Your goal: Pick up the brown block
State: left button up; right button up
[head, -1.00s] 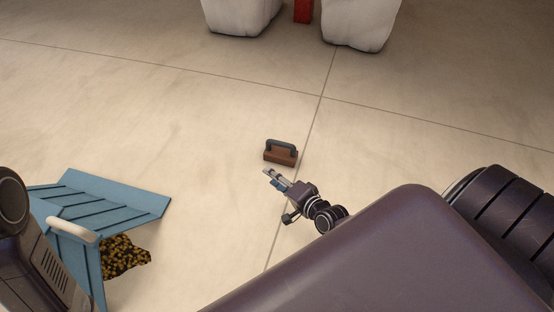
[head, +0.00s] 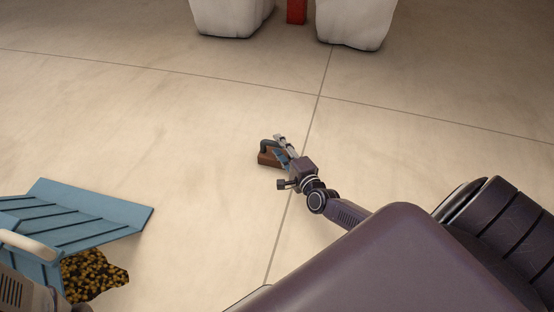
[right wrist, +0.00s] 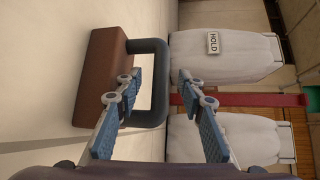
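The brown block (head: 266,158) lies on the floor near the middle of the head view, with a dark arched handle (head: 266,144) on top. My right gripper (head: 281,147) is at its right side and partly covers it. In the right wrist view the block (right wrist: 103,75) is at upper left and its handle (right wrist: 158,85) points right. The open fingers of my right gripper (right wrist: 158,90) appear on either side of the handle's bar; I see no firm contact.
A blue slatted pan (head: 85,215) with a pale handle (head: 25,246) is at lower left, beside a pile of dark and yellow beans (head: 92,277). White sacks (head: 355,22) and a red post (head: 297,10) stand at the back. The floor around the block is clear.

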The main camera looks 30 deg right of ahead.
jog(key=shift+w+d+f, duration=0.1)
jog(key=shift+w+f, duration=0.05)
jog(key=shift+w, duration=0.65)
jog(key=shift+c, duration=0.4)
grip_shut()
jog(key=shift+r, duration=0.2)
